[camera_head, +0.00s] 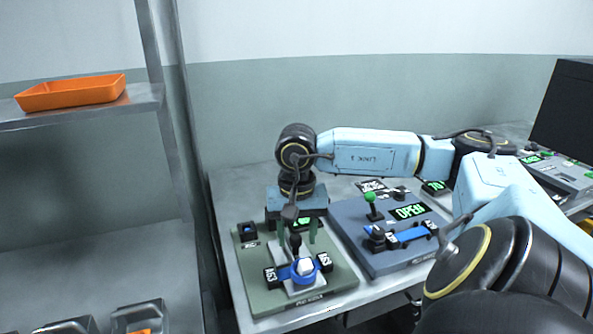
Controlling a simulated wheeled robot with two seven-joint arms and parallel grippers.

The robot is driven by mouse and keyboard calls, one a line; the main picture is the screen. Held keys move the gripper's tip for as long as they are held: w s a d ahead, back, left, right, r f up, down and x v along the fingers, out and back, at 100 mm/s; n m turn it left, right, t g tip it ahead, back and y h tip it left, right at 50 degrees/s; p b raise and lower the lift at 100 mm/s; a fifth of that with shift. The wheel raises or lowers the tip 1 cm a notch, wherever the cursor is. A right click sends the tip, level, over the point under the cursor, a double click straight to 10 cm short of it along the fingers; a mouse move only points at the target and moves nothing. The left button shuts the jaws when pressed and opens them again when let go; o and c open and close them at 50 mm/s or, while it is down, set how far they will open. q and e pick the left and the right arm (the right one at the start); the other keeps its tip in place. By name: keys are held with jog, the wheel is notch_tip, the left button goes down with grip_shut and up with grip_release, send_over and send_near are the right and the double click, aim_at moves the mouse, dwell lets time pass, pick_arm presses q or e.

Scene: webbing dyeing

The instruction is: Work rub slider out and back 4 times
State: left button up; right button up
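The rub slider is on a green test panel (335,283): a black knob (295,243) stands upright on a grey plate, just behind a blue strap between two black blocks marked A63. A white piece in a blue ring (305,267) sits at the strap's middle. My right gripper (296,238) reaches down from behind over the slider. Its two greenish fingers are apart, one on each side of the knob. I cannot tell whether they touch it. The wrist hides part of the panel's back. My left gripper is not in view.
A blue-grey panel (375,262) with a green-topped lever (370,200) and a display reading OPEN (407,212) stands close on the right. An orange tray (70,93) lies on the left shelf. A dark monitor (565,110) is at far right.

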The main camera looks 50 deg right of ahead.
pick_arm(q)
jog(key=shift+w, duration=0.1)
pick_arm(e)
jog(key=shift+w, duration=0.1)
jog(key=shift+r, duration=0.3)
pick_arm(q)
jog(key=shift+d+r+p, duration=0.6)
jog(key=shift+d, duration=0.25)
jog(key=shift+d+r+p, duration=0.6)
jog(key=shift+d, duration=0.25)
pick_arm(e)
notch_tip(320, 180, up, 13)
